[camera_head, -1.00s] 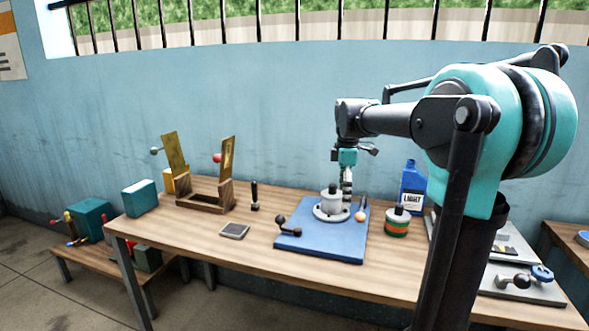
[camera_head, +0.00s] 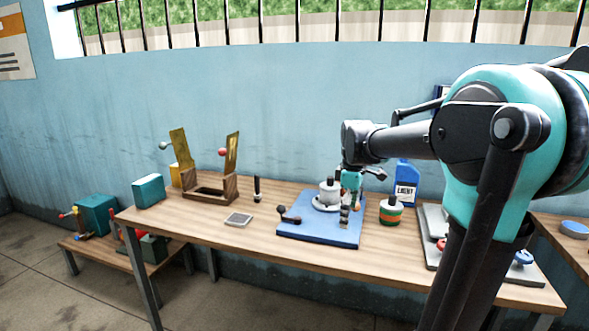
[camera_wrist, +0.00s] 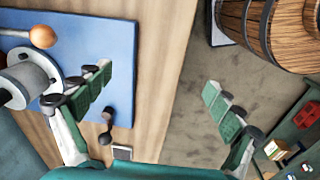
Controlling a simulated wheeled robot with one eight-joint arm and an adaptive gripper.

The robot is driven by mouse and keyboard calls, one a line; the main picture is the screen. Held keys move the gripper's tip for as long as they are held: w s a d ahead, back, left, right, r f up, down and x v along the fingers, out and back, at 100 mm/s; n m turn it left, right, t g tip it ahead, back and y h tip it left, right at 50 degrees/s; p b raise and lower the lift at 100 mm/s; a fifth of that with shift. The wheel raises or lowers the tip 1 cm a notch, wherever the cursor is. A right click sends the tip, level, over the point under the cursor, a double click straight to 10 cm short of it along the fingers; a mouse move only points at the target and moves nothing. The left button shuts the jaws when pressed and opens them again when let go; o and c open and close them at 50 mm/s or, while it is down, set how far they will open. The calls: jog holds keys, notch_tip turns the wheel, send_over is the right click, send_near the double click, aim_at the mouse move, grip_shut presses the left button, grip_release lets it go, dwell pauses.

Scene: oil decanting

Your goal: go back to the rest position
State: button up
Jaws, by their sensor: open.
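My arm reaches from the right over the wooden table (camera_head: 190,230). Below the gap are the table edge and the floor. The grey cylinder (camera_wrist: 28,75) and an orange ball knob (camera_wrist: 42,36) lie left of the fingers there, apart from them.
A striped can (camera_head: 391,211) and a blue bottle (camera_head: 405,182) stand right of the board. A wooden stand (camera_head: 208,185), a teal box (camera_head: 148,190) and a small grey pad (camera_head: 238,219) are further left. In the wrist view a wooden barrel (camera_wrist: 285,30) stands off the table.

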jog(key=s+d+f+m+t, duration=0.3)
jog(key=s+f+m, duration=1)
jog(key=s+f, duration=0.5)
jog(key=shift+s+f+m, duration=0.3)
jog(key=shift+s+f, duration=0.1)
jog(key=shift+f, duration=0.3)
